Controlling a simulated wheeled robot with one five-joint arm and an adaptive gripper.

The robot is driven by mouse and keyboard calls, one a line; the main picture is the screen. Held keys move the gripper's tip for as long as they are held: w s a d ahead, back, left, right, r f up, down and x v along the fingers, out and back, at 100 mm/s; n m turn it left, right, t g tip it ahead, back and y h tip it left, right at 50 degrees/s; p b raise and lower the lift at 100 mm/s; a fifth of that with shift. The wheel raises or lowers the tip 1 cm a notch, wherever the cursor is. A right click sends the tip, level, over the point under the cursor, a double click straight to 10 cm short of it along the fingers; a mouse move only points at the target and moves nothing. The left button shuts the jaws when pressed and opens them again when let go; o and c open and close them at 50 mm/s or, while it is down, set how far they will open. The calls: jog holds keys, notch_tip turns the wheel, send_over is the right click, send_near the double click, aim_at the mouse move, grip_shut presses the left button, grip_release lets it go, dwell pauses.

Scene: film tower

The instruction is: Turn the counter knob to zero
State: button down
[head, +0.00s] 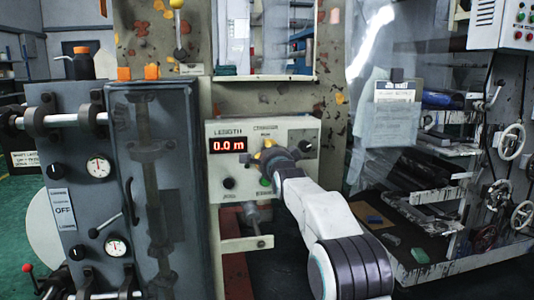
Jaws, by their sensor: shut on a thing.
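The cream counter panel (218,163) stands at the middle, with a "LENGTH" label and a red lit display (228,145) reading 0.0 m. My gripper (268,157) is at the panel face, just right of the display, shut on the counter knob. The knob itself is mostly hidden behind the dark fingers, so its pointer cannot be read. Yellow bits show at the fingers; I cannot tell what they belong to. My white arm reaches up to it from the lower right.
A grey cabinet (150,190) stands close on the left. A rack with shelves (440,150) and handwheels is at right.

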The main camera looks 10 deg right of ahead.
jog(key=shift+d+r, duration=0.2)
jog(key=shift+r, duration=0.1)
jog(key=c, duration=1.1)
grip_release()
jog(key=shift+d+f, duration=0.1)
jog(key=shift+o, duration=1.2)
jog(key=shift+f, duration=0.15)
jog(key=shift+s+a, duration=0.1)
jog(key=shift+a, duration=0.1)
jog(key=s, duration=1.1)
jog(key=shift+s, duration=0.4)
